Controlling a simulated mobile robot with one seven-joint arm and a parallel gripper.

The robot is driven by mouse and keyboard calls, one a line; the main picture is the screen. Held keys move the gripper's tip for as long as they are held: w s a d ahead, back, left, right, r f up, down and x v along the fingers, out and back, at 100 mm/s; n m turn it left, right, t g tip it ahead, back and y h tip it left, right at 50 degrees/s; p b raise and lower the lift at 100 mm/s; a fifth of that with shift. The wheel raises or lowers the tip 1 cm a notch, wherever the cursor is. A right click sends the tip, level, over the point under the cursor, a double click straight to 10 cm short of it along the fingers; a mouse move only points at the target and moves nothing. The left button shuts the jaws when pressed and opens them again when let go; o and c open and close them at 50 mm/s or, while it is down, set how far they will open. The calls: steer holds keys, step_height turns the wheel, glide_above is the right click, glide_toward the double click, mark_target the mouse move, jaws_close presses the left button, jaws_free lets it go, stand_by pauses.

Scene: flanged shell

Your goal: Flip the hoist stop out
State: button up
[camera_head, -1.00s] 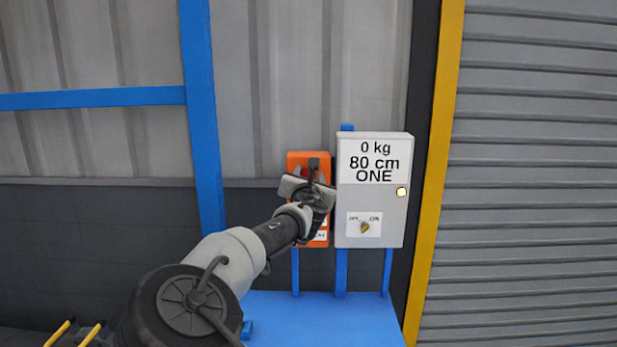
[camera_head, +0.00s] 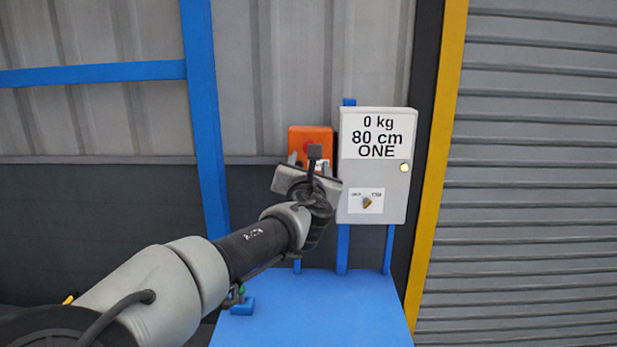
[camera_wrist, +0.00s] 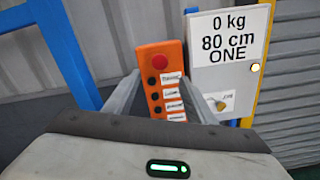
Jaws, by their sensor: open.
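The hoist stop is a round red button (camera_wrist: 159,59) at the top of an orange control box (camera_wrist: 157,44). Black buttons with white labels run below it. In the head view the upper part of the orange box (camera_head: 318,133) shows above my gripper (camera_head: 309,164), which hides most of the rest. In the wrist view my gripper (camera_wrist: 163,92) is open and empty, its two fingers pointing towards the box, one on each side of its lower part. The red button lies beyond the fingertips. I cannot tell whether it is pressed in or out.
A grey cabinet (camera_head: 376,180) reading "0 kg 80 cm ONE" stands close right of the orange box, with a knob (camera_head: 367,202) and a lit lamp (camera_head: 404,168). A blue surface (camera_head: 310,310) lies below. A blue post (camera_head: 202,120) stands left.

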steer(key=s, duration=0.5)
steer(key=shift+w, duration=0.1)
steer(key=s+d+f+m+g+h, duration=0.2)
steer(key=d+f+m+g+h, duration=0.35)
steer(key=d+f+m, duration=0.95)
steer(key=s+d+f+m+g+y, duration=0.35)
steer(key=s+d+f+g, duration=0.2)
steer(key=s+f, duration=0.2)
steer(key=s+a+r+m, duration=0.1)
steer(key=s+r+m, duration=0.3)
steer(key=s, duration=0.4)
steer(key=s+a+r+m+g+y+p, duration=0.1)
steer(key=s+r+m, duration=0.4)
steer(key=s, duration=0.3)
steer(key=s+a+r+m+y+p, duration=0.1)
steer(key=s+r+m, duration=0.3)
steer(key=s, duration=0.4)
steer(key=shift+a+r+m, duration=0.25)
steer(key=shift+a+m, duration=0.2)
steer(key=shift+a, duration=0.15)
